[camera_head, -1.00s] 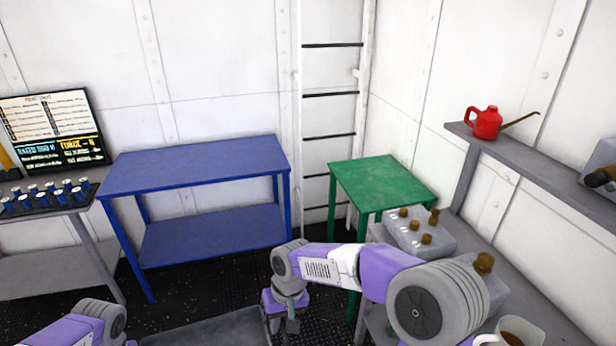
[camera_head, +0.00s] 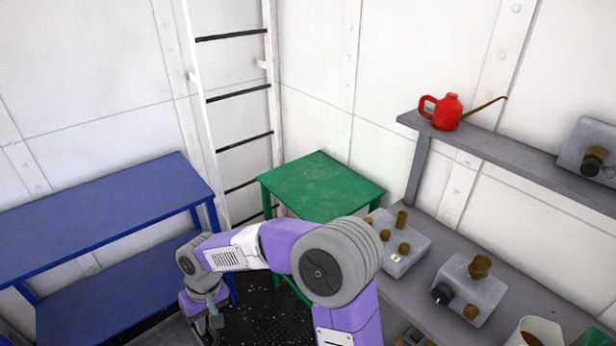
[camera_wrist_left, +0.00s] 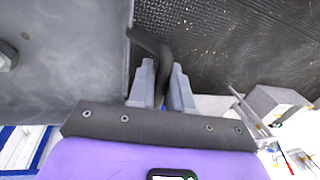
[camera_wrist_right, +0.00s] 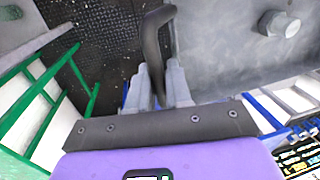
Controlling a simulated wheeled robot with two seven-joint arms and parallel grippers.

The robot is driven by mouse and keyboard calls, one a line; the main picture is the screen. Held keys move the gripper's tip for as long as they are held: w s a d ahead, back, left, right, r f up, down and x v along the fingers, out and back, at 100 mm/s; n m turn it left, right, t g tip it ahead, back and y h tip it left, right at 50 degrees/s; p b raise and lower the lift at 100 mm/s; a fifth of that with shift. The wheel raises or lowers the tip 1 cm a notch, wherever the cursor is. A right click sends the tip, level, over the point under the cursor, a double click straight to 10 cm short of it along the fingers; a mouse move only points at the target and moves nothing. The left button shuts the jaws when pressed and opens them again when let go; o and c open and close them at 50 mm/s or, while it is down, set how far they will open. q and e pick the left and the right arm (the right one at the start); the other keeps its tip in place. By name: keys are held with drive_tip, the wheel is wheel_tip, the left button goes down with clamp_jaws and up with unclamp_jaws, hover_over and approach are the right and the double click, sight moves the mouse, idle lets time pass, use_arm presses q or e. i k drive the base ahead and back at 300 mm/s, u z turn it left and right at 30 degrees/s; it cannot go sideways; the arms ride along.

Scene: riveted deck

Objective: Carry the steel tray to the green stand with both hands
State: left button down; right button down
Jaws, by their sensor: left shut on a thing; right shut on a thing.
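The steel tray shows as a grey plate in the left wrist view (camera_wrist_left: 70,70) and in the right wrist view (camera_wrist_right: 235,50). My left gripper (camera_wrist_left: 163,82) is shut on a dark bent handle at the tray's edge. My right gripper (camera_wrist_right: 163,82) is shut on the handle at the other end. In the head view my right gripper (camera_head: 208,322) is low at the bottom left, and only a strip of tray shows beside it. The left gripper is outside the head view. The green stand (camera_head: 320,185) is beyond my right arm, its top bare.
A blue table (camera_head: 100,215) stands left of the stand, before a ladder (camera_head: 238,95). A grey bench (camera_head: 440,250) with several knobbed boxes runs along the right. A red watering can (camera_head: 442,112) sits on the shelf above. Dark floor shows between table and stand.

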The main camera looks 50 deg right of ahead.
sight(320, 184)
drive_tip(key=z, duration=0.1)
drive_tip(key=i, duration=1.05)
drive_tip(key=z, duration=0.6)
drive_tip(key=i, duration=0.95)
drive_tip(key=z, duration=1.1)
drive_tip(key=i, duration=0.55)
drive_tip(key=z, duration=1)
drive_tip(key=i, duration=0.5)
drive_tip(key=z, duration=0.35)
